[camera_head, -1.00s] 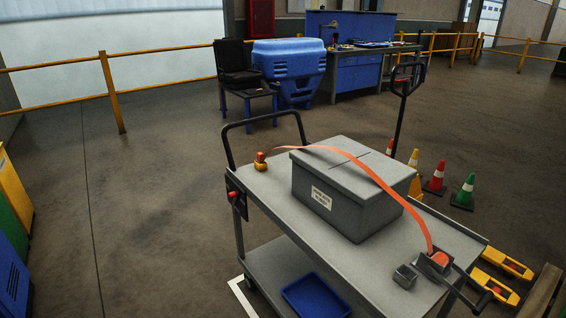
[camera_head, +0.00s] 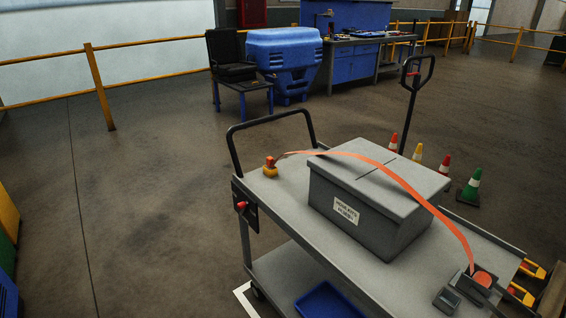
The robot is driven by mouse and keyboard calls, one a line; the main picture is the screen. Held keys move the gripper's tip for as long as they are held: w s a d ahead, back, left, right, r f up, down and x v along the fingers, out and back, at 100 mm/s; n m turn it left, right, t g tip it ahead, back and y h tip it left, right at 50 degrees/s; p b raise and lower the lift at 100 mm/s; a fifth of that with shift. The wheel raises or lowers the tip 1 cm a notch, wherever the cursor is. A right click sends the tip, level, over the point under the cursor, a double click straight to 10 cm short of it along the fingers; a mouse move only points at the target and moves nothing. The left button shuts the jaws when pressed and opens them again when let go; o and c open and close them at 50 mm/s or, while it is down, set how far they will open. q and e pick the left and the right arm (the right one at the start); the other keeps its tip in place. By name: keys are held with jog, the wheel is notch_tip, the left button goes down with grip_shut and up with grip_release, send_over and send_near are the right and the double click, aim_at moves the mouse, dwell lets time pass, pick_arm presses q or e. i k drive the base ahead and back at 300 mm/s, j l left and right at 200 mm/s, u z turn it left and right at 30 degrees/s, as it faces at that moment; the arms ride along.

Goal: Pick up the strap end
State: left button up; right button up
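An orange strap (camera_head: 400,182) arches over a grey box (camera_head: 375,205) with a white label, on the top of a grey cart (camera_head: 280,205). Its left end meets a small orange and yellow piece (camera_head: 270,167) near the cart's handle. Its right end goes into a dark metal fitting (camera_head: 474,284) with an orange roll at the cart's front right. I cannot tell which end is loose.
A blue tray (camera_head: 325,299) sits on the lower shelf. Cones (camera_head: 470,187) and a pallet jack handle (camera_head: 414,75) stand behind the cart. Open floor (camera_head: 150,200) lies to the left.

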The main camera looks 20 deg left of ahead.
aim_at(270, 160)
jog(key=i+j+z, duration=0.1)
jog(key=j, duration=0.35)
jog(key=i+j+z, duration=0.15)
jog(key=j, duration=0.3)
jog(key=i+j+z, duration=0.1)
jog(key=j, duration=0.35)
jog(key=j+z, duration=0.1)
jog(key=j, duration=0.4)
jog(key=i+j, duration=0.1)
jog(key=j, duration=0.35)
jog(key=i+j, duration=0.1)
jog(key=j, duration=0.85)
jog(key=i+j+z, duration=0.1)
jog(key=j, duration=0.35)
jog(key=i, duration=0.05)
